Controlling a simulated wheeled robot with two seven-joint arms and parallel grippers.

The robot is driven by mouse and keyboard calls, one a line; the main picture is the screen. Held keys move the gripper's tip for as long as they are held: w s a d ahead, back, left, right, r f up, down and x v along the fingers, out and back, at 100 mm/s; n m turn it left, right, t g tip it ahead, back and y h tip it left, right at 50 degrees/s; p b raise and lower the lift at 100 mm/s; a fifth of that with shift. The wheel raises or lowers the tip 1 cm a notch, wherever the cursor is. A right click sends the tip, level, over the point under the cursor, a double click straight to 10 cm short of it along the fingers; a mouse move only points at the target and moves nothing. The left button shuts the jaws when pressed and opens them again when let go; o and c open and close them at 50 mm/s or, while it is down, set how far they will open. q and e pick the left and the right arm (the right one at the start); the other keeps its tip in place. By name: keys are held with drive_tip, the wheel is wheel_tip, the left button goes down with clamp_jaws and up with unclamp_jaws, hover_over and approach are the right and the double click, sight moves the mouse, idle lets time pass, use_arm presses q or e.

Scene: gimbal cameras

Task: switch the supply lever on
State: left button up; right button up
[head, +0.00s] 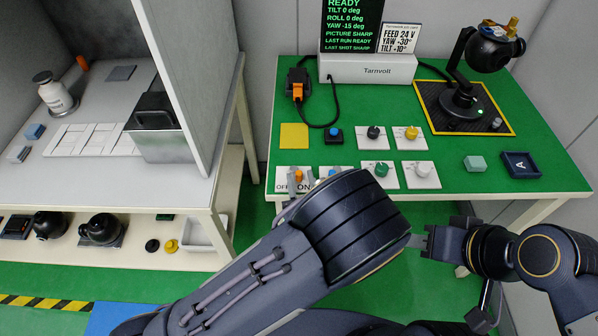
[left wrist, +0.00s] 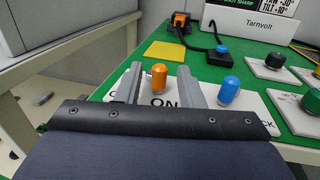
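The supply lever appears to be the orange-capped lever (head: 298,175) on a white plate marked OFF and ON, at the front left of the green table. In the left wrist view the orange cap (left wrist: 158,78) stands above the ON lettering, and the OFF lettering is mostly hidden by a finger. My left gripper (left wrist: 161,68) is open, with one grey finger on each side of the cap and a visible gap on both sides. In the head view my left arm hides most of this gripper. My right gripper (head: 424,241) is off the table's front edge, away from the lever.
A blue-capped lever (left wrist: 229,91) stands close to the right of my left gripper. Plates with a green knob (head: 381,169) and a white knob (head: 422,169) lie further right. A yellow square (head: 294,136) lies behind. The Tarnvolt unit (head: 370,69) and a camera gimbal (head: 462,100) stand at the back.

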use_arm(q)
drive_tip(key=shift+w+a, duration=0.15)
drive_tip(key=shift+w, duration=0.55)
drive_tip(key=shift+w+a, duration=0.15)
drive_tip(key=shift+w, duration=0.5)
clamp_jaws()
drive_tip(key=shift+w+d+n+g+y, duration=0.15)
drive_tip(key=shift+n+y, duration=0.3)
drive_tip(key=shift+y, duration=0.25)
drive_tip(key=shift+s+d+n+g+y, duration=0.15)
drive_tip(key=shift+n+y, duration=0.3)
drive_tip(key=shift+y, duration=0.25)
drive_tip(key=shift+w, duration=0.1)
unclamp_jaws()
